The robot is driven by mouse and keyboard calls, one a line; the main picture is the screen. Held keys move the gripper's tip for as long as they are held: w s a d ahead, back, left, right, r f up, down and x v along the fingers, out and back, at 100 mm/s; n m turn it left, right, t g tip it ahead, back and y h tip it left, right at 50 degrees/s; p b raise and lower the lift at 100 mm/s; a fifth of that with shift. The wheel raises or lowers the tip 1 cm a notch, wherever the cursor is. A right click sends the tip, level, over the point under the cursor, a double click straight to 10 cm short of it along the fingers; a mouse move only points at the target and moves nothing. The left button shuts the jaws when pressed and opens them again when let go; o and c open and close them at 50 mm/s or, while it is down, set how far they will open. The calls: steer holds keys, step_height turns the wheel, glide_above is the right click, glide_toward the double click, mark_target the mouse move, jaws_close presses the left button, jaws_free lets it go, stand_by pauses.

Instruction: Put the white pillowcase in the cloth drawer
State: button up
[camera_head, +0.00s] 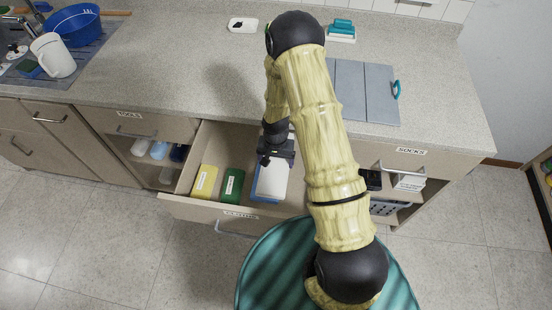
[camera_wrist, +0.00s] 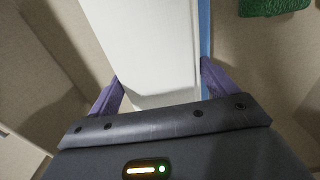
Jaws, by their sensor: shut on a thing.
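The white pillowcase (camera_head: 273,180) is a folded white block. It is in or just above the open cloth drawer (camera_head: 190,207); I cannot tell whether it touches the bottom. My gripper (camera_head: 278,160) points down over the drawer and is shut on the pillowcase. In the wrist view the white block (camera_wrist: 145,45) lies between the purple fingers (camera_wrist: 160,88). A blue item (camera_wrist: 204,35) shows as a strip along its edge, beside or under it. The arm hides the drawer's right part.
A yellow block (camera_head: 205,182) and a green block (camera_head: 232,186) lie in the drawer, left of the pillowcase. Open compartments flank the drawer, with a tools label left and a socks label (camera_head: 411,150) right. The countertop (camera_head: 180,65) lies above.

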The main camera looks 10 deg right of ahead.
mark_target(276, 161)
steer(key=shift+f, duration=0.15)
steer(key=o, duration=0.6)
steer(key=shift+s, duration=0.1)
steer(key=shift+r, duration=0.85)
step_height(276, 161, up, 11)
steer(key=shift+f+b, duration=0.15)
steer(key=shift+b, duration=0.55)
